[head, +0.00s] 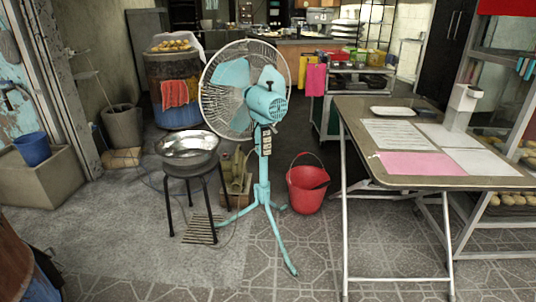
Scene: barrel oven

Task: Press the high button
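A turquoise pedestal fan (267,101) stands upright near the middle of the head view on a splayed-leg base. Its round wire cage faces left and away from me, and its motor housing faces me. On the pole below the motor is a control panel (266,138) with several small pale buttons in a column. They are too small to read, so I cannot tell which is the high button or whether any is pressed. Neither of my grippers is in view.
A black stool (171,205) with a metal bowl (188,146) stands left of the fan. A red bucket (306,190) stands to its right. A folding table (366,183) with papers fills the right side. The tiled floor in front is clear.

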